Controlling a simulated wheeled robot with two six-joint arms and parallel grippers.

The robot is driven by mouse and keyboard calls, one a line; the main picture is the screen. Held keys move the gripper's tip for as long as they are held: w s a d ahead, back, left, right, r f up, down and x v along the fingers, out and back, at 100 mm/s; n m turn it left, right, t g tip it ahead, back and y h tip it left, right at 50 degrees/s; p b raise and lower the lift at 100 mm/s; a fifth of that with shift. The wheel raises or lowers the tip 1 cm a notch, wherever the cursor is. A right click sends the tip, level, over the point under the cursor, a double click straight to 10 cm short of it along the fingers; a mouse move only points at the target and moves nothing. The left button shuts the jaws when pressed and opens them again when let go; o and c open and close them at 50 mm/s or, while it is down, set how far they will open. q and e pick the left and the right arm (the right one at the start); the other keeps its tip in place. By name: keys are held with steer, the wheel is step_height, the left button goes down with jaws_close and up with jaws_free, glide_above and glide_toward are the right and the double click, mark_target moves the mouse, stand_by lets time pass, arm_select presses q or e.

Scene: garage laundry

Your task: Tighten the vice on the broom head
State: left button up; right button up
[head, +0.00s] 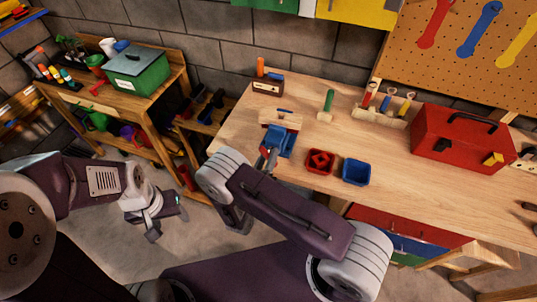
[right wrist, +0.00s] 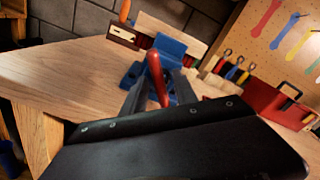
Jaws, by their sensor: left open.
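The blue vice (head: 284,142) stands at the front left of the workbench. The wooden broom head (head: 281,118) sits at its top, and it also shows behind the blue vice jaw in the right wrist view (right wrist: 172,32). The vice's red handle (right wrist: 157,80) points toward the right wrist camera. My right gripper (right wrist: 158,84) has one finger on each side of this handle; I cannot tell whether they press on it. In the head view my right gripper (head: 270,160) is at the vice's front. My left gripper (head: 168,217) is open and empty, above the floor left of the bench.
A red bin (head: 320,161) and a blue bin (head: 356,171) stand just right of the vice. A green-handled brush (head: 326,105), a tool rack (head: 381,115) and a red toolbox (head: 462,143) are farther right. A shelf with a green box (head: 137,70) stands left.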

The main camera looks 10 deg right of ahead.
jaws_close()
steer(key=shift+f+m+b, duration=0.15)
steer(key=shift+m+b, duration=0.4)
steer(key=shift+m, duration=0.55)
steer(key=shift+d+m, duration=0.1)
steer(key=shift+m, duration=1.1)
jaws_free()
steer(key=b+v, duration=0.2)
steer(key=v, duration=0.7)
steer(key=shift+b, duration=0.3)
